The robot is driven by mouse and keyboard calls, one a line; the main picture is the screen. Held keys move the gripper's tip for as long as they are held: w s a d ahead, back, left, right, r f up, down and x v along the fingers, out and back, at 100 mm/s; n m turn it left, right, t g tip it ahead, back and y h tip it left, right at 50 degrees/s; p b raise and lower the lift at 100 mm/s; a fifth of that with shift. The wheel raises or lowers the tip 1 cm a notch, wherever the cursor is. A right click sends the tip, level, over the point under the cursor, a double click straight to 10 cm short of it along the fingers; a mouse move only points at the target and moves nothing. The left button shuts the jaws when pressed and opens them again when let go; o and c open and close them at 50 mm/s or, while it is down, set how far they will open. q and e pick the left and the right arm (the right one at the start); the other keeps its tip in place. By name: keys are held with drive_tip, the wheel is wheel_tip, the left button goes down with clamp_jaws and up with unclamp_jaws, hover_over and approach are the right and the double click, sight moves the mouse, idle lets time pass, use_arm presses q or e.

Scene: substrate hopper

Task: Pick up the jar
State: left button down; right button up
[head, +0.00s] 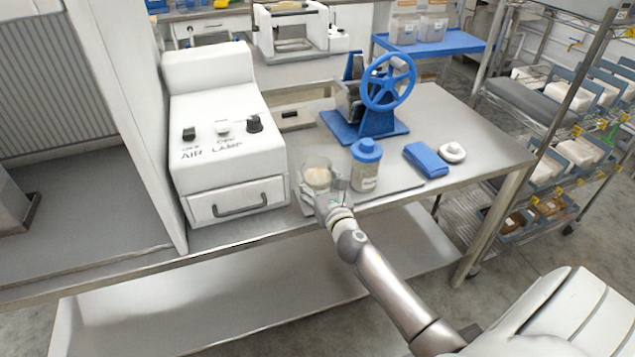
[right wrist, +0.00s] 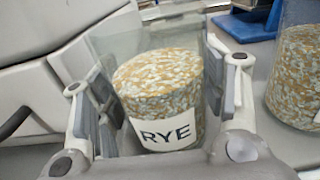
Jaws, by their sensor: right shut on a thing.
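A clear open-topped jar (head: 317,172) with pale grain in it is near the front edge of the steel table. In the right wrist view the jar (right wrist: 160,85) shows brown and white grain and a label reading RYE. My right gripper (head: 324,192) has its fingers on both sides of the jar and is shut on it; the gripper also fills the right wrist view (right wrist: 155,105). I cannot tell whether the jar's base touches the table. A second jar with a blue lid (head: 366,168) stands just to the right. My left gripper is not in view.
A white control box (head: 222,130) with knobs and a drawer stands close on the left. A blue hand-wheel device (head: 372,105) is behind. A folded blue cloth (head: 426,159) and a white round item (head: 452,152) lie to the right. The table's (head: 490,150) right end is clear.

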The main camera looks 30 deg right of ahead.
sight(325, 174)
drive_tip(key=shift+r, duration=0.5)
drive_tip(key=r, duration=0.1)
drive_tip(key=r+p, duration=0.2)
drive_tip(key=shift+s+d+r, duration=0.25)
drive_tip(key=shift+s+r, duration=0.1)
drive_tip(key=s+d+r, duration=0.6)
drive_tip(key=s+r, duration=0.2)
drive_tip(key=s, duration=0.3)
drive_tip(key=shift+s+d+r, duration=0.2)
drive_tip(key=shift+s, duration=0.05)
